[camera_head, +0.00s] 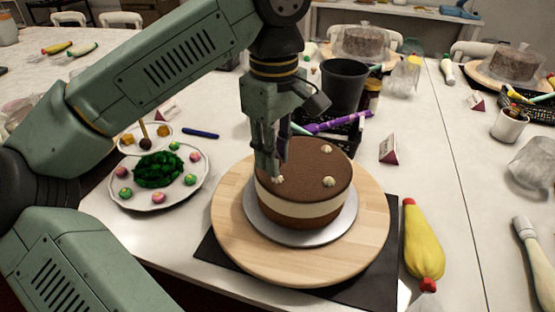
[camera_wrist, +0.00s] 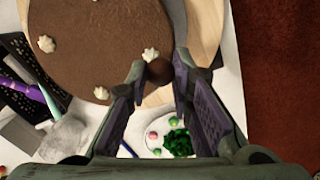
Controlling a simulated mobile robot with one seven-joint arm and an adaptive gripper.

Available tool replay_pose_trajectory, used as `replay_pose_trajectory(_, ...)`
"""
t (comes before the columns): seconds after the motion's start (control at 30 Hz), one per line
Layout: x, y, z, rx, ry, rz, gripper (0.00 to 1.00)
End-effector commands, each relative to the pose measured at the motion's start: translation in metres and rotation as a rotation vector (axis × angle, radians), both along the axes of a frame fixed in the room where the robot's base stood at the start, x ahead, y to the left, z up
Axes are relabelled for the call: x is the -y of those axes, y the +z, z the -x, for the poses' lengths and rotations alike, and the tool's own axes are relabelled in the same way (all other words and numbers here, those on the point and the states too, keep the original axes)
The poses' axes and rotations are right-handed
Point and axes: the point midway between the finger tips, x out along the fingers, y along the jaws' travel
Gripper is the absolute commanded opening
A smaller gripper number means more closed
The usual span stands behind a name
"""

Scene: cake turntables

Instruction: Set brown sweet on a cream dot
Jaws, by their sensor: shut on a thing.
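The brown sweet (camera_wrist: 158,73) is a dark round ball between my fingertips in the wrist view. In the head view I cannot make it out behind my fingers. My gripper (camera_head: 270,168) points down over the left part of the cake top and is shut on the sweet. The brown cake (camera_head: 311,171), with a pale middle layer, carries several cream dots. The nearest cream dot (camera_wrist: 151,54) lies just beside the sweet in the wrist view; it also shows by my fingertips in the head view (camera_head: 279,179). I cannot tell whether sweet and dot touch.
The cake stands on a silver board on a wooden turntable (camera_head: 235,235). A white plate (camera_head: 128,201) of green and pink sweets is at left. A yellow piping bag (camera_head: 423,248) lies at right. A dark pot (camera_head: 344,86) and black basket (camera_head: 348,137) stand behind the cake.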

Motion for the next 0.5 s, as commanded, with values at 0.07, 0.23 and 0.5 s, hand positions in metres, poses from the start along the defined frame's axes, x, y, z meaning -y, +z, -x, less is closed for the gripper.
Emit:
replay_pose_trajectory(0.07, 0.003, 0.000, -0.006, 0.000, 0.000, 0.000, 0.10)
replay_pose_trajectory(0.23, 0.004, -0.020, -0.010, -0.002, 0.000, -0.001, 0.10)
replay_pose_trajectory(0.5, 0.005, -0.037, -0.011, 0.001, 0.000, -0.002, 0.10)
